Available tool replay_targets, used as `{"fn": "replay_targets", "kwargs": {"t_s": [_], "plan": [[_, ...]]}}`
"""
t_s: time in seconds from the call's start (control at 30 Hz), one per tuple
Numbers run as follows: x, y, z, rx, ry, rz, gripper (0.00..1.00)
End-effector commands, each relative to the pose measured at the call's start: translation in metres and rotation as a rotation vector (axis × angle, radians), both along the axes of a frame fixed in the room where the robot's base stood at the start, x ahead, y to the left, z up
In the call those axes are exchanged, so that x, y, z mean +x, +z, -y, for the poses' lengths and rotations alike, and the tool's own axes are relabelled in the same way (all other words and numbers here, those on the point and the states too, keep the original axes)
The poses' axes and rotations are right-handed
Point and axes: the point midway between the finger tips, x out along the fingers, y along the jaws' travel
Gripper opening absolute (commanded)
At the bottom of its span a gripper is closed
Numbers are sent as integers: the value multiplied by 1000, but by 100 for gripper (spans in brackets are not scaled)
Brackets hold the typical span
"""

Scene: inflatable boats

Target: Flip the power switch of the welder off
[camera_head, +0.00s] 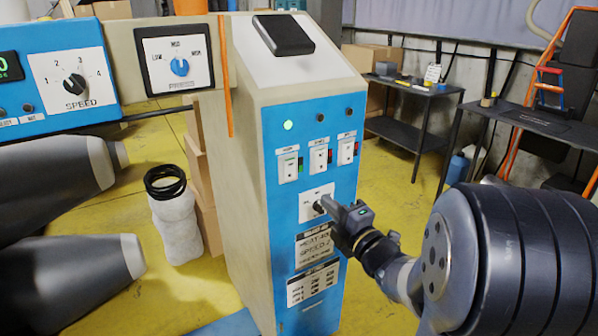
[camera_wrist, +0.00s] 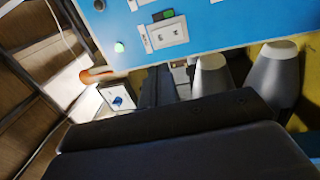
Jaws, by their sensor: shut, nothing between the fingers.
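The welder (camera_head: 237,150) is a tall beige cabinet with a blue front panel. A green lamp (camera_head: 288,125) glows at its upper left. Below are three white switch plates, left (camera_head: 287,164), middle (camera_head: 318,157) and right (camera_head: 347,149); their labels are too small to read, so I cannot tell which is power. A lower white plate (camera_head: 309,197) is partly covered by my gripper (camera_head: 321,206). My gripper is shut and empty, its tips at or just before this plate; contact is unclear. The wrist view shows one switch plate (camera_wrist: 167,34) and the lit lamp (camera_wrist: 119,47).
A SPEED dial box (camera_head: 75,80) and a PRESS dial (camera_head: 179,67) sit on a beam at left. Large grey inflatable tubes (camera_head: 50,180) lie below. A dark side table (camera_head: 415,88) and a workbench (camera_head: 530,120) stand at right. Yellow floor lies between.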

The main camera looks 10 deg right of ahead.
Motion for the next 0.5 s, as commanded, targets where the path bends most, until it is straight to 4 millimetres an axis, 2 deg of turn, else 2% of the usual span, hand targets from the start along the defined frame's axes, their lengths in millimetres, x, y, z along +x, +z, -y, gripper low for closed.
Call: {"fn": "replay_targets", "kwargs": {"t_s": [0.17, 0.5], "plan": [[14, 2, -5, 0, 3, 0, 0], [80, 11, -27, 0, 4, -1, 0]]}}
